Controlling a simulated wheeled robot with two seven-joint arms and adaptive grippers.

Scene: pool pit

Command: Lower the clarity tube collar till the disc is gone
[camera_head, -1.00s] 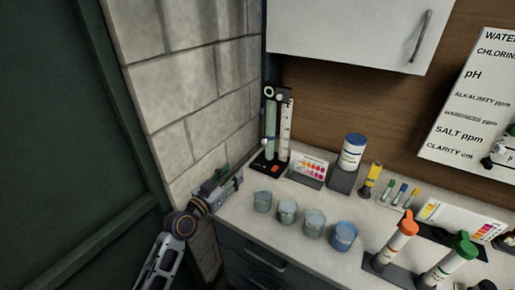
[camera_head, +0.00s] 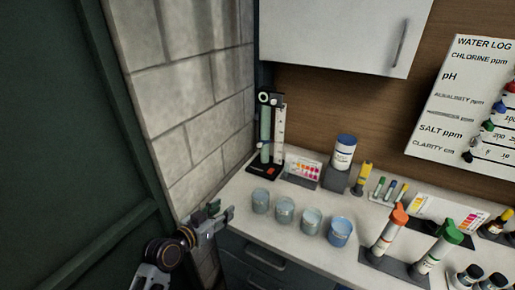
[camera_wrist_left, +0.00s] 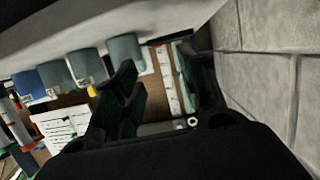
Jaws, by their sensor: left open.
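The clarity tube (camera_head: 265,137) stands upright on a black base at the back left corner of the counter, beside a white scale strip (camera_head: 279,134). A black top piece with a white ring (camera_head: 264,98) sits at its upper end; I cannot tell the collar apart for sure, and the disc is not visible. The tube also shows in the left wrist view (camera_wrist_left: 181,68), beyond the fingers. My left gripper (camera_head: 222,214) is open and empty, at the counter's left edge, in front of the tube and apart from it. My right gripper is not in view.
Several cups stand in a row, one a blue cup (camera_head: 339,231). A colour card (camera_head: 302,169) and a white jar (camera_head: 343,152) are right of the tube. The block wall (camera_head: 190,100) is close on the left; a cabinet (camera_head: 345,35) hangs above.

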